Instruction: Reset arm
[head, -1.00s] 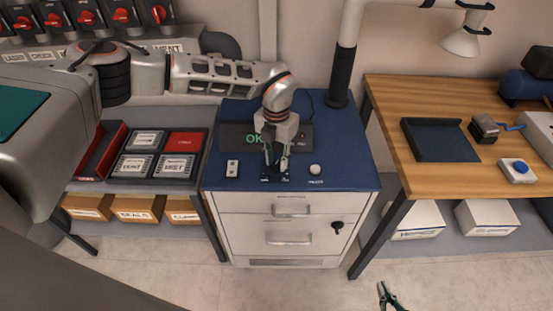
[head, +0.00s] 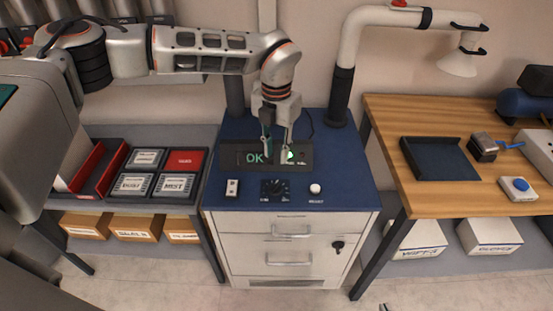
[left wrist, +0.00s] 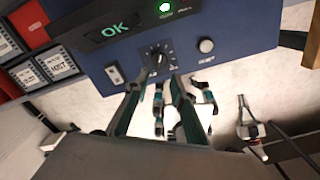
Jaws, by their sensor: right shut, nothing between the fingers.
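My left gripper (head: 277,150) is open and empty, in front of the display panel (head: 230,158) in the head view. The panel reads OK and has a green light lit. In the left wrist view the two fingers of the left gripper (left wrist: 159,78) stand apart, near the black dial (left wrist: 158,60). The dial (head: 275,190) is uncovered in the head view. My right gripper (left wrist: 243,102) shows low at the right of the left wrist view, shut and empty, away from the cabinet. Only a trace of it shows at the head view's bottom edge.
A rocker switch (head: 232,188) and a white button (head: 315,189) flank the dial on the blue cabinet top (head: 340,170). Labelled trays (head: 146,186) stand at the left. A wooden bench (head: 450,200) is at the right, and an extractor arm (head: 346,60) rises behind.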

